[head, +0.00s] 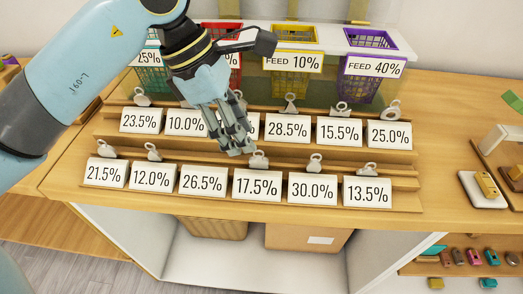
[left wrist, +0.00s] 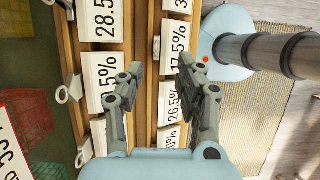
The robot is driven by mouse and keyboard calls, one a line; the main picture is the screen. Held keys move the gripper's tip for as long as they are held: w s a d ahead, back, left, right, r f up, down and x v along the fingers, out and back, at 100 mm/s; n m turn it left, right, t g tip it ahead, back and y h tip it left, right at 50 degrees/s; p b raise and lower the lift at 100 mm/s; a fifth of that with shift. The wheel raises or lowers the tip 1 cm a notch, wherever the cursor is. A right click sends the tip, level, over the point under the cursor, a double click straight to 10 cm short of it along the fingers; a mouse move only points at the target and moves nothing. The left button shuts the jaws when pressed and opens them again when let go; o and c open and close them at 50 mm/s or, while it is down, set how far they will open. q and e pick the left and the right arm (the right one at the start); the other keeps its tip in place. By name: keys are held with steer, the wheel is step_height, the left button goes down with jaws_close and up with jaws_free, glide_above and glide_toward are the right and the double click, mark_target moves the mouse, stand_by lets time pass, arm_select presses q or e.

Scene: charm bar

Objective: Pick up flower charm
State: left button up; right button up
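Small grey charms, such as one above the 17.5% card (head: 258,160) and one above the 25.0% card (head: 391,109), stand behind the number cards on a two-step wooden rack (head: 262,151). They are too small for me to tell which is the flower. My left gripper (head: 240,148) hangs over the middle of the rack, hiding part of a back-row card. In the left wrist view, its fingers (left wrist: 154,78) are spread apart with nothing between them, over the rack. Charms also show there beside the cards, one near the middle (left wrist: 156,48). My right gripper is not in view.
Behind the rack stand coloured baskets, including yellow (head: 296,35) and purple (head: 366,45), with percentage signs. A pale stand with a gold piece (head: 487,185) is at the right. Small coloured items (head: 474,257) lie on a lower shelf. The wooden counter (head: 440,130) between is clear.

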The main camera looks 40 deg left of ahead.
mark_target(259, 156)
arm_select(q)
steer(key=x, duration=0.2)
steer(key=shift+w+f, duration=0.2)
steer(key=shift+f, duration=0.1)
steer(key=x, duration=0.3)
steer(key=shift+w+d+f+p, duration=0.2)
steer(key=shift+w+f+p, duration=0.1)
steer(key=shift+p, duration=0.1)
steer(key=shift+w+f, duration=0.1)
steer(key=shift+f, duration=0.2)
steer(key=shift+c, duration=0.3)
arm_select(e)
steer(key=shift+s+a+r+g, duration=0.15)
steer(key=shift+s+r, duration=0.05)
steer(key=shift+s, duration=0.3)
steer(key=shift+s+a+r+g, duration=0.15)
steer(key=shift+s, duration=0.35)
arm_select(q)
jaws_close()
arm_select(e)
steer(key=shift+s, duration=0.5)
